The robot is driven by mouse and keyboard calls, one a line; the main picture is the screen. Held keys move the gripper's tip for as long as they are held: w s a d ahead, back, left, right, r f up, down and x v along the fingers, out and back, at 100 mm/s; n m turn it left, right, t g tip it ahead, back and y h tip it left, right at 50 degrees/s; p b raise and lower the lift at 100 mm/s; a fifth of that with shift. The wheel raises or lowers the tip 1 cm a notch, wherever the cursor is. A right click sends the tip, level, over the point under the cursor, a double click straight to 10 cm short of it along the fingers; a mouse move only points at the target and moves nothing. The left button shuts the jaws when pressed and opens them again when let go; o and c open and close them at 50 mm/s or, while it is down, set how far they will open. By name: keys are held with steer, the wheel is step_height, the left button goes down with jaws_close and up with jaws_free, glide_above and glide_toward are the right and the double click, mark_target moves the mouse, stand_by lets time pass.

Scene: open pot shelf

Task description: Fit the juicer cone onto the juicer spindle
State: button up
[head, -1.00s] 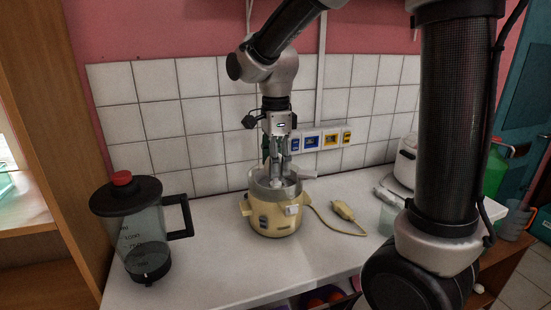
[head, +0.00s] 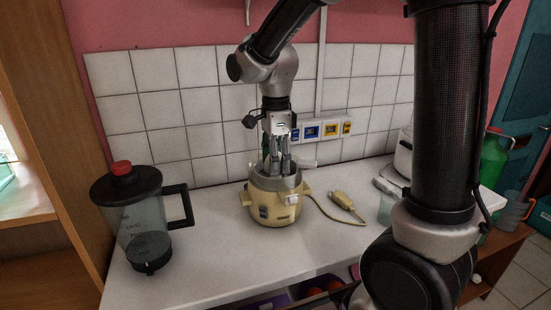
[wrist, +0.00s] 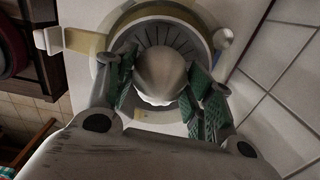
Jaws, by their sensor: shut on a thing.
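The juicer (head: 272,211) is a cream-yellow body with a grey metal bowl, standing on the white counter below the tiled wall. My gripper (head: 277,168) points straight down into the bowl from above. In the wrist view, my gripper (wrist: 160,88) has green-padded fingers on both sides of the pale, rounded juicer cone (wrist: 161,70), shut on it. The cone sits over the slotted grey bowl (wrist: 133,40), roughly in its middle. The spindle is hidden beneath the cone. I cannot tell whether the cone touches the spindle.
A clear jug with a black lid and red knob (head: 121,170) stands left of the juicer. A yellow plug on a cord (head: 342,199) lies to the right, with a clear cup (head: 387,209) beyond. Wall sockets (head: 320,131) are behind. The counter's front left is clear.

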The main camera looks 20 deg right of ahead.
steer(key=shift+f, duration=0.2)
steer(key=o, duration=1.1)
steer(key=c, duration=0.4)
steer(key=shift+o, duration=0.2)
steer(key=shift+r, duration=0.1)
steer(key=shift+r, duration=3.9)
